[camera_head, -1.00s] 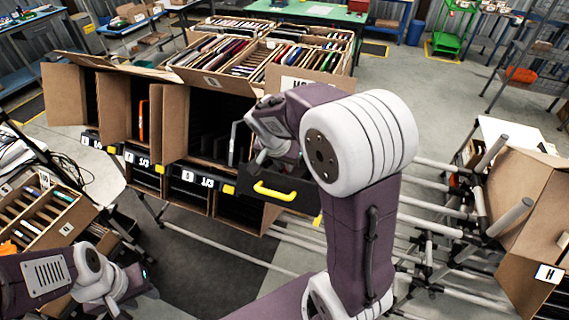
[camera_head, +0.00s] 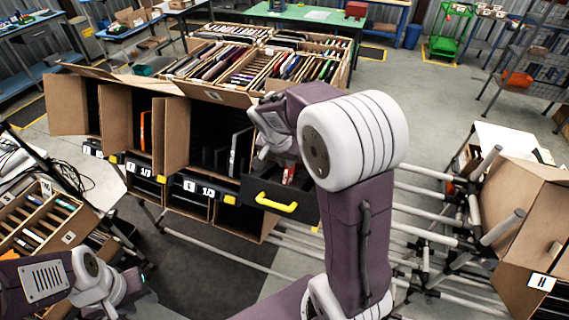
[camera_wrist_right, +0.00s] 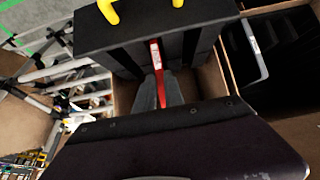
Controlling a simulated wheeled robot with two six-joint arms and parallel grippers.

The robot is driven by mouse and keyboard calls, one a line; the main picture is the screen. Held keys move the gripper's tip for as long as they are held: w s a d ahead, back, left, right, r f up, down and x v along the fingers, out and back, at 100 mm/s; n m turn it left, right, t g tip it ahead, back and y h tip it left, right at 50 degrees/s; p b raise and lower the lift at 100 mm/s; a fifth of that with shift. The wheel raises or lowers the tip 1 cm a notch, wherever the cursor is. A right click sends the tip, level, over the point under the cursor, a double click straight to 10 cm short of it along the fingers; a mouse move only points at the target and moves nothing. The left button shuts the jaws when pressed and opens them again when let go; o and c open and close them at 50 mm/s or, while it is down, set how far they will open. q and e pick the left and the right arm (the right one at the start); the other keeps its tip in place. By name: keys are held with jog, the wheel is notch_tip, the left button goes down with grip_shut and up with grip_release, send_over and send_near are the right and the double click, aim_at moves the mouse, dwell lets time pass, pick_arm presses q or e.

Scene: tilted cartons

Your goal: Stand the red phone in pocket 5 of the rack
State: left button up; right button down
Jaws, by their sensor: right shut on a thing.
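The red phone (camera_head: 289,172) is upright and partly hidden behind the yellow-handled black drawer front in the head view. The right wrist view shows its narrow red edge (camera_wrist_right: 157,58) between the fingers. I cannot read which pocket is 5. My left gripper (camera_head: 128,300) is at the lower left, its fingers too small to judge.
The drawer's yellow handle (camera_head: 276,201) sticks out in front. A cardboard divider separates the drawer's space from the slotted carton (camera_wrist_right: 285,40) in the right wrist view. A carton marked H (camera_head: 541,282) and grey pipes fill the right.

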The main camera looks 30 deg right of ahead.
jog(key=shift+w+d+r+p, duration=0.2)
jog(key=shift+r+p, duration=0.2)
jog(key=shift+r, duration=0.15)
jog(key=shift+w+d+r+p, duration=0.15)
jog(key=shift+r+p, duration=0.2)
jog(key=shift+r, duration=0.2)
jog(key=shift+w+d+r+p, duration=0.25)
jog(key=shift+d+r+p, duration=0.1)
jog(key=shift+r+p, duration=0.45)
jog(key=shift+w+d+r+p, duration=0.15)
jog(key=shift+d+r+p, duration=0.05)
jog(key=shift+r+p, duration=0.2)
jog(key=shift+w+d+r+p, duration=0.1)
jog(key=shift+d+r+p, duration=0.05)
jog(key=shift+r+p, duration=0.25)
